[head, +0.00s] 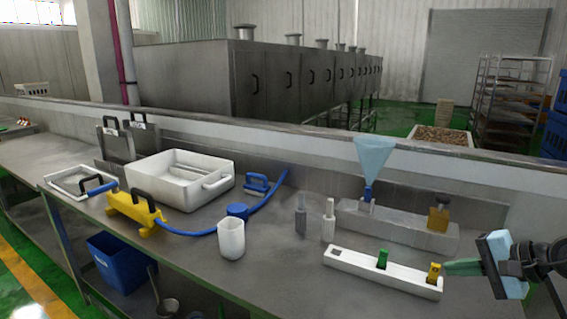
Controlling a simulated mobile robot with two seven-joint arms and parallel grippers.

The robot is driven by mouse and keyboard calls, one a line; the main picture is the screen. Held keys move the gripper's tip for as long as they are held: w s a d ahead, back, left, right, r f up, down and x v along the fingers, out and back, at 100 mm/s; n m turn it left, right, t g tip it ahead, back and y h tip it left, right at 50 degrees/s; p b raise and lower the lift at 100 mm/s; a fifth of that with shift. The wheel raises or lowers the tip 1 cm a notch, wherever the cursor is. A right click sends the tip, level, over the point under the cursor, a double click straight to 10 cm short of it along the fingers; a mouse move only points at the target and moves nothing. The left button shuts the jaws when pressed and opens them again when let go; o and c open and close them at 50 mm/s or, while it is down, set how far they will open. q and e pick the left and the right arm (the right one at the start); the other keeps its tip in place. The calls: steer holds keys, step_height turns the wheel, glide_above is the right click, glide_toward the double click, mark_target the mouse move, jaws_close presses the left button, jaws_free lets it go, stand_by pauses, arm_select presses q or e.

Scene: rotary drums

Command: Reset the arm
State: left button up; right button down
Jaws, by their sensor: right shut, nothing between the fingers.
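My right arm comes in from the right edge. My right gripper (452,268) has a light blue and dark body with greenish fingers that point left. The fingers are shut with nothing between them. Their tips are close beside a small yellow piece (433,272) standing at the right end of a long white block (375,270). I cannot tell whether they touch it. A green piece (382,258) stands further left on the same block. My left gripper is not in view.
Behind the white block, a grey block (405,230) holds a blue funnel (372,165) and an amber piece (438,218). Left are a white cup (231,240), a yellow device (135,212) with a blue hose and a white basin (165,190). The front middle table is clear.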

steer(key=s+a+f+m+t+y, duration=0.1)
steer(key=s+a+f+m+y, duration=0.15)
steer(key=a+m, duration=0.25)
steer(key=s+a+f+m+y+p, duration=0.1)
steer(key=s+a+f+m+y, duration=0.15)
steer(key=a+m, duration=0.2)
steer(key=s+a+f+m+t+y, duration=0.1)
steer(key=s+a+f+m+y, duration=0.15)
steer(key=a+m, duration=0.25)
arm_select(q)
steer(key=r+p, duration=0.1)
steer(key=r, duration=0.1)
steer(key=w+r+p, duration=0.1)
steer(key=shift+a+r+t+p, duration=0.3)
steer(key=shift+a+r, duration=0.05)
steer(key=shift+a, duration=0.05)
arm_select(e)
steer(key=s+f+n+h, duration=0.6)
steer(key=s+f+n, duration=0.7)
steer(key=s, duration=0.2)
steer(key=s+f+n+g+h, duration=0.1)
steer(key=s+f+n+h, duration=0.6)
steer(key=s+f+n, duration=0.6)
steer(key=s+n, duration=0.1)
steer(key=s, duration=0.2)
steer(key=shift+f, duration=0.2)
